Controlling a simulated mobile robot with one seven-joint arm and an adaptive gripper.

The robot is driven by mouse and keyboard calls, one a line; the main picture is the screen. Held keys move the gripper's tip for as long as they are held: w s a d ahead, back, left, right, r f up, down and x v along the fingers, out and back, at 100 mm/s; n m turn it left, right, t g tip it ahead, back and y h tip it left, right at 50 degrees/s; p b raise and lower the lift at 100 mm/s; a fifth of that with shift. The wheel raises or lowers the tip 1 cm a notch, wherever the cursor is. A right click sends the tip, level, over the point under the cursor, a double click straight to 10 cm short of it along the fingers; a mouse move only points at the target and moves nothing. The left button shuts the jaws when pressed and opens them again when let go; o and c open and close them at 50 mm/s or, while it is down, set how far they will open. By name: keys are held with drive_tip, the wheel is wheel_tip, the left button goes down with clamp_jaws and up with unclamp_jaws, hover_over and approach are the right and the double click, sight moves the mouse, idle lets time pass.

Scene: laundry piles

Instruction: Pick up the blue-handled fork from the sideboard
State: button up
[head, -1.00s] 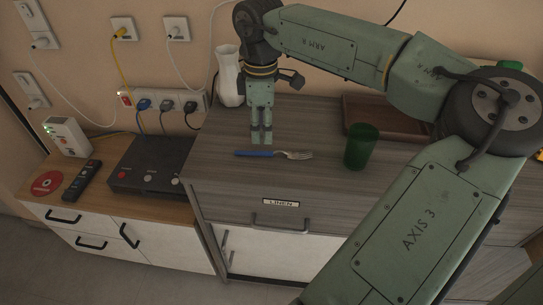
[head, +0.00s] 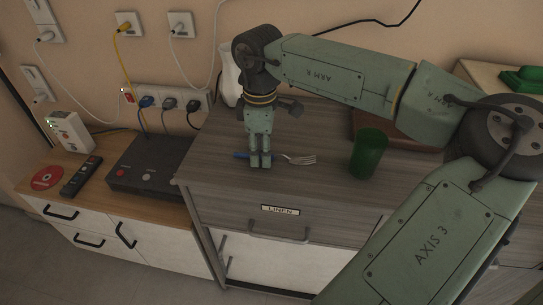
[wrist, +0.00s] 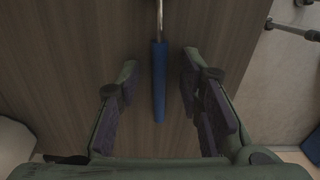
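The blue-handled fork (head: 301,159) lies flat on the grey wooden sideboard (head: 218,168), its metal tines pointing right in the head view. My gripper (head: 260,163) is low over the handle and hides part of it in the head view. In the wrist view the blue handle (wrist: 159,85) runs between the two spread fingers of my gripper (wrist: 158,88), with a gap on each side. The gripper is open and holds nothing. The tines are out of the wrist view.
A green cup (head: 368,153) stands right of the fork, with a brown tray (head: 405,139) behind it. A white vase (head: 229,78) stands behind my gripper at the left. A lower cabinet at the left bears a black box (head: 150,165) and a remote (head: 82,176).

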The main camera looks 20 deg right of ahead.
clamp_jaws()
idle(0.4)
